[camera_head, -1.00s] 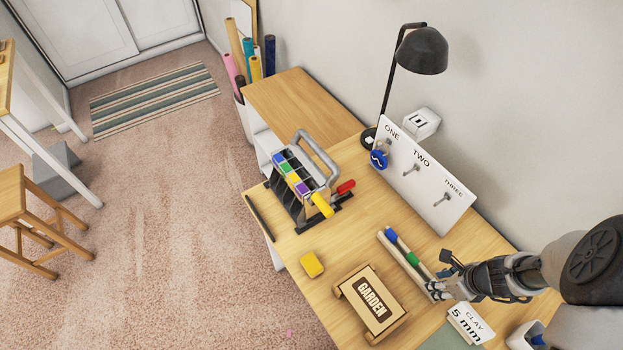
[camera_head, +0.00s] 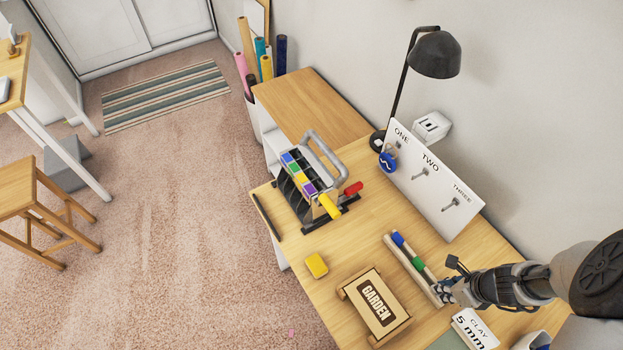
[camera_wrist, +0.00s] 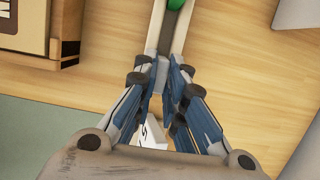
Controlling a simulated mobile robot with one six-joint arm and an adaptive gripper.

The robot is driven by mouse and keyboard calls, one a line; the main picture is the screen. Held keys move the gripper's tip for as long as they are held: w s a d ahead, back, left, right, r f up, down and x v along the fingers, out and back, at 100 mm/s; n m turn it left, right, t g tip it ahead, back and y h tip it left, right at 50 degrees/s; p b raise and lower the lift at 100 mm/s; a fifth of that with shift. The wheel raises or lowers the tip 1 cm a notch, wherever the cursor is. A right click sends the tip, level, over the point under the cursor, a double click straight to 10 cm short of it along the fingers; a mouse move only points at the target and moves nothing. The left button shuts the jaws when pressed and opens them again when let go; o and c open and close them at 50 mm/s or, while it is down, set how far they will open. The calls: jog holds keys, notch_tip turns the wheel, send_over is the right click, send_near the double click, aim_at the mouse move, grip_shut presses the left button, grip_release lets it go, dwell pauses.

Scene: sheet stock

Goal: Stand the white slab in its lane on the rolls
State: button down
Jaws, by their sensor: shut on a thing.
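My gripper (camera_head: 444,291) is at the near end of two long pale rails (camera_head: 408,266), with blue (camera_head: 398,239) and green (camera_head: 418,264) pieces between them. In the wrist view my gripper (camera_wrist: 161,80) is shut on a small white piece (camera_wrist: 160,70), which looks like the white slab. Only a little of it shows between the fingertips. It lies in line with the dark gap between the rails, close to their near end. I cannot tell whether it touches them or how upright it is.
A GARDEN board (camera_head: 376,304) lies left of the rails. A CLAY 5 mm card (camera_head: 474,329) stands just below my gripper. A yellow block (camera_head: 316,265), a rack of coloured pieces (camera_head: 304,183) and a hook board (camera_head: 431,180) are further off. Bare desk lies between rails and hook board.

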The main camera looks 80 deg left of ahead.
notch_tip(320, 180, up, 7)
jog(key=p, duration=0.6)
jog(key=shift+r, duration=0.15)
